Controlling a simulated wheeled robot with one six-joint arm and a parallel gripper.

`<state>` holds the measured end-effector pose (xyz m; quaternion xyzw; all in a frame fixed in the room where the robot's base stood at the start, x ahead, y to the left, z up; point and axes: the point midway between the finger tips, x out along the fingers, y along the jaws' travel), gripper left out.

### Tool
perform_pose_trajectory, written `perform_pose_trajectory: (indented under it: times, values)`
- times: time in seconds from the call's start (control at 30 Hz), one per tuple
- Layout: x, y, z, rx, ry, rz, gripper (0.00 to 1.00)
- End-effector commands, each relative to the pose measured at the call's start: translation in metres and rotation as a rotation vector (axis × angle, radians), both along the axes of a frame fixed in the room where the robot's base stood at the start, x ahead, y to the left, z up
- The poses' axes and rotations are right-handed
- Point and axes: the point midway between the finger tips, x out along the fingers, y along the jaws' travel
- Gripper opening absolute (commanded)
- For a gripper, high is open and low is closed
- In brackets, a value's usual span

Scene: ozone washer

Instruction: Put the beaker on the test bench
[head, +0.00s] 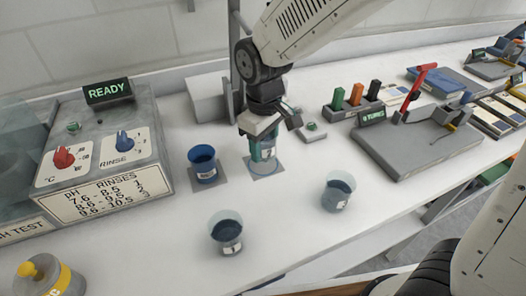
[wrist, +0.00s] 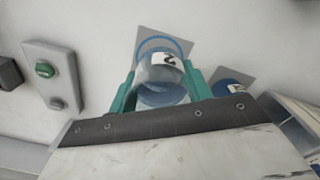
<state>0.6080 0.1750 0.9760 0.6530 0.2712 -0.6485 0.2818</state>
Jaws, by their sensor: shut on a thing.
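My gripper (head: 264,150) is shut on a clear beaker (wrist: 165,72) marked with a label that reads 2. In the wrist view the teal fingers (wrist: 160,90) stand on both sides of the beaker. The beaker is at a grey square pad with a blue ring (head: 270,174) on the white bench (head: 290,215). I cannot tell whether its base touches the pad. In the head view the fingers hide much of the beaker.
A blue beaker (head: 203,166) stands on a pad just left. Two beakers with dark liquid (head: 227,234) (head: 338,193) stand nearer the front edge. A control box with a READY sign (head: 108,91) is at left. A grey board with a red lever (head: 415,140) is at right.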

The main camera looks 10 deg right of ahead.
Motion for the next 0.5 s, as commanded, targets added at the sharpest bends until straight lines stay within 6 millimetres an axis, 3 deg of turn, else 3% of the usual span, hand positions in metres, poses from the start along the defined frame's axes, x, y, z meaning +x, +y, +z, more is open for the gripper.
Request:
perform_pose_trajectory:
  times: [0.13,0.33,0.5]
  values:
    - [0.010,0.002,-0.004,-0.001,0.001,0.000,0.17]
    - [0.008,0.002,-0.034,-0.001,0.002,0.000,0.17]
    - [0.009,0.002,-0.036,0.001,-0.001,0.000,0.17]
